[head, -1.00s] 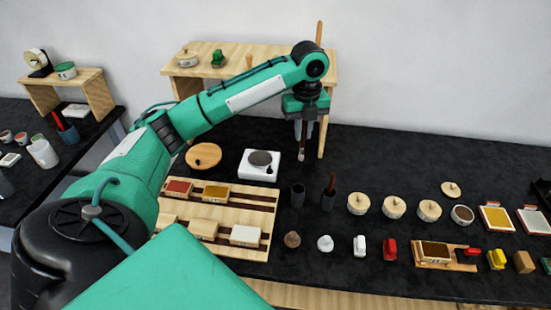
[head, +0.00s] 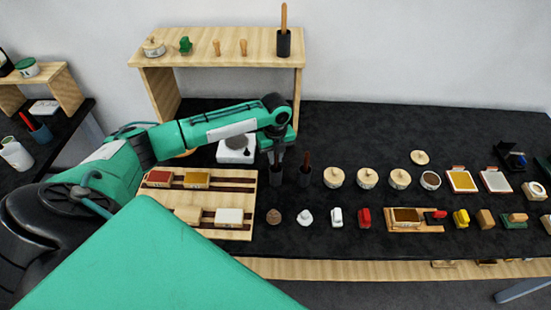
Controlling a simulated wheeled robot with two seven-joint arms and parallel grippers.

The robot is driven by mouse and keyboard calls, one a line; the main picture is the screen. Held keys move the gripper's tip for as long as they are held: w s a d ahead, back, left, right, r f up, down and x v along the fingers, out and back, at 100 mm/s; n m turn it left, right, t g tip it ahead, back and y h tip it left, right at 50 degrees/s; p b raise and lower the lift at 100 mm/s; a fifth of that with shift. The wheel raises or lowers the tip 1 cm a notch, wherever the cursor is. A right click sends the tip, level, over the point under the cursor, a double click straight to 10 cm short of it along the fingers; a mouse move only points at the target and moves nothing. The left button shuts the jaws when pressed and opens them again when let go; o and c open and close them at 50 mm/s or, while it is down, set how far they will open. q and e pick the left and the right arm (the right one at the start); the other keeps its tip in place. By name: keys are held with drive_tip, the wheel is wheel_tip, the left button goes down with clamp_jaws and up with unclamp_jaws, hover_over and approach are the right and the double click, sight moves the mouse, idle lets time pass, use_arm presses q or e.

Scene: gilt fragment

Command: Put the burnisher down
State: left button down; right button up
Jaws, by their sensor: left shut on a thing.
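My left gripper (head: 276,158) points straight down, directly over the left of two dark cups (head: 276,178) on the black table. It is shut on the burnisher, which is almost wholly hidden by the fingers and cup. The fingertips are at the cup's mouth, and the burnisher's lower end seems to be inside; I cannot tell how deep. The right dark cup (head: 304,179) stands close beside it with a reddish-brown handled tool (head: 306,158) upright in it. My right gripper is out of view.
A wooden shelf (head: 215,60) behind carries a cup with a brush-like tool (head: 284,42). A wooden rack (head: 243,178) with blocks lies left of the cups. Lidded pots (head: 333,177) stand to the right. Small stamps and knobs (head: 305,218) line the front.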

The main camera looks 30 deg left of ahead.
use_arm(q)
wheel_tip(320, 180, down, 2)
drive_tip(key=shift+f, duration=0.1)
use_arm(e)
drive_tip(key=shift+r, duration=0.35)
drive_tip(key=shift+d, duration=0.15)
use_arm(q)
drive_tip(key=shift+f, duration=0.2)
drive_tip(key=c, duration=1.4)
unclamp_jaws()
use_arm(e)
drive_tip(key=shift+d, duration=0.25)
use_arm(q)
drive_tip(key=shift+r, duration=0.1)
